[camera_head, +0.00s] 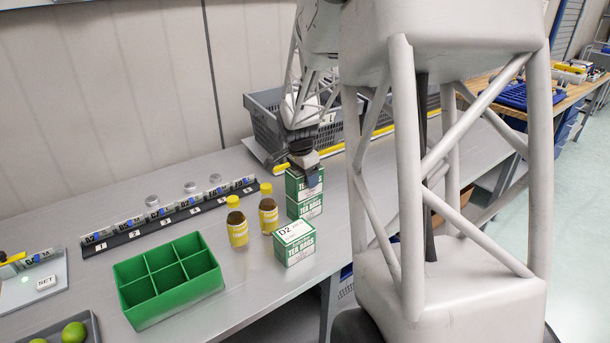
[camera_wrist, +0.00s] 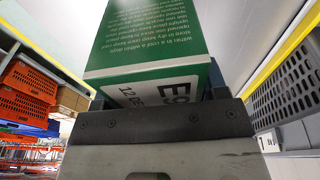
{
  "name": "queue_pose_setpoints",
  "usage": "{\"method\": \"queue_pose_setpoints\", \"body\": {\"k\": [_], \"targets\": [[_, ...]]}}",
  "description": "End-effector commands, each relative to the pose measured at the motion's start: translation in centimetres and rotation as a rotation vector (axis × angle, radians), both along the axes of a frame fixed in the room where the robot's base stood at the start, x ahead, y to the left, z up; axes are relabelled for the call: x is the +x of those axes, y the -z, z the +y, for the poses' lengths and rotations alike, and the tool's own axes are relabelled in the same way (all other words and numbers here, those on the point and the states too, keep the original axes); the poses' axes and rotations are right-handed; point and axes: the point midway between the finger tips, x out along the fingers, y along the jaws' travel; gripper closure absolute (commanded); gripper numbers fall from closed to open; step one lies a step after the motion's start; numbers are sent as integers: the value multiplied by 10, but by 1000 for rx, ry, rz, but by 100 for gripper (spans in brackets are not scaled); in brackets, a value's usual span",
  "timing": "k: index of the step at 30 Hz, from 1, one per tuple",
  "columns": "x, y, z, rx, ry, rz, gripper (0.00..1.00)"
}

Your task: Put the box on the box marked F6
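Two green-and-white tea boxes are stacked at the table's right side in the head view. My gripper (camera_head: 306,172) points down at the upper box (camera_head: 298,189), with a dark finger over its near face. In the wrist view this box (camera_wrist: 150,40) sits between the fingers, its white label partly reading "E", the rest cut off by the gripper. The gripper looks shut on it. The lower box (camera_head: 304,208) is directly beneath, touching or nearly so; its top label is hidden. A third tea box (camera_head: 295,245), marked D2, stands nearer. I cannot read F6 on any box.
Two yellow-capped bottles (camera_head: 237,228) (camera_head: 268,213) stand left of the boxes. A green divided tray (camera_head: 150,311) is further left. A numbered rack (camera_head: 170,215) and a grey crate (camera_head: 265,125) are behind.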

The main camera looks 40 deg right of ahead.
Motion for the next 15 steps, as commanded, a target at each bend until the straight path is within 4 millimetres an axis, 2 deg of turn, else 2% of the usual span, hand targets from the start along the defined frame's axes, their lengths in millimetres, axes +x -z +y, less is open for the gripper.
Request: {"method": "queue_pose_setpoints", "body": {"k": [1,5,15], "targets": [[0,0,0,0,0,0,27],[0,0,0,0,0,0,9],[0,-2,0,0,0,-1,9]]}}
